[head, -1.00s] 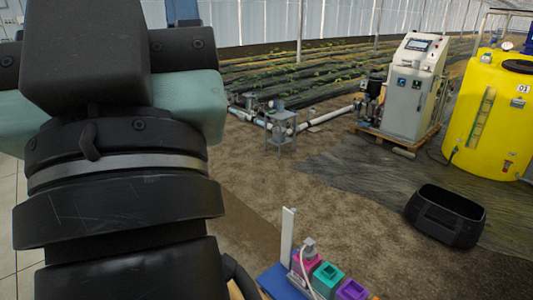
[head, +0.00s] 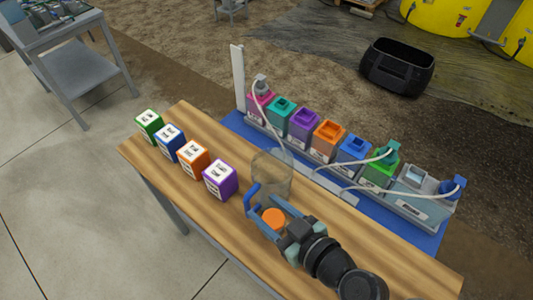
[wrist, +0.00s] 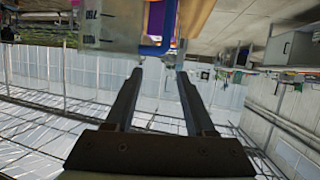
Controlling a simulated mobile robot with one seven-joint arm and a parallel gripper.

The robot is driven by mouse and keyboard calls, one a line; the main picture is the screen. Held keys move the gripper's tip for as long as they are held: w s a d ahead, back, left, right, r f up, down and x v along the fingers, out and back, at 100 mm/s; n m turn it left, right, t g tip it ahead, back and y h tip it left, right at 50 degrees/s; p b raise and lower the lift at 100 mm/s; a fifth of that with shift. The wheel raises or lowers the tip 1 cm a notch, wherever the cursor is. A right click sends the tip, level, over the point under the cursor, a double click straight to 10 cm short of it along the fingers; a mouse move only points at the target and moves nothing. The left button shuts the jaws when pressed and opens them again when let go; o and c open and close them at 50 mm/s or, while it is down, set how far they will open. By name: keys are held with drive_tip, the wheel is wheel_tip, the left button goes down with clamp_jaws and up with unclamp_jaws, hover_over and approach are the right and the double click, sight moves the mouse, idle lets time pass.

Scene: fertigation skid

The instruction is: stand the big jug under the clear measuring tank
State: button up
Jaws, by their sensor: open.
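The big jug (head: 272,172) is a see-through vessel on the wooden table, near the blue tray's edge. In the wrist view it shows upside down as a clear wall with printed marks (wrist: 105,22), with a blue handle (wrist: 157,28) beside it. My gripper (head: 260,198) is on the jug's near side, at its handle. In the wrist view its two dark fingers (wrist: 160,72) are apart and point at the handle; I cannot tell whether the handle is between them. An orange round thing (head: 273,218) shows at the gripper. I cannot pick out the clear measuring tank for sure.
Several labelled cubes (head: 192,160) stand in a row left of the jug. A blue tray (head: 235,125) behind it holds coloured containers (head: 327,138), hoses and a white post (head: 238,75). A black tub (head: 398,68) and yellow tanks (head: 440,25) are beyond. A grey stand (head: 75,70) is at upper left.

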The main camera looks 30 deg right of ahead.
sight(265, 190)
drive_tip(key=w+a+f+p, duration=0.1)
drive_tip(key=w+a+f, duration=0.1)
drive_tip(key=w+f, duration=0.5)
drive_tip(key=w, duration=0.3)
drive_tip(key=shift+f+y+p, duration=0.25)
drive_tip(key=shift+y+p, duration=0.05)
drive_tip(key=shift+c, duration=0.3)
drive_tip(key=shift+s, duration=0.1)
clamp_jaws()
idle(0.9)
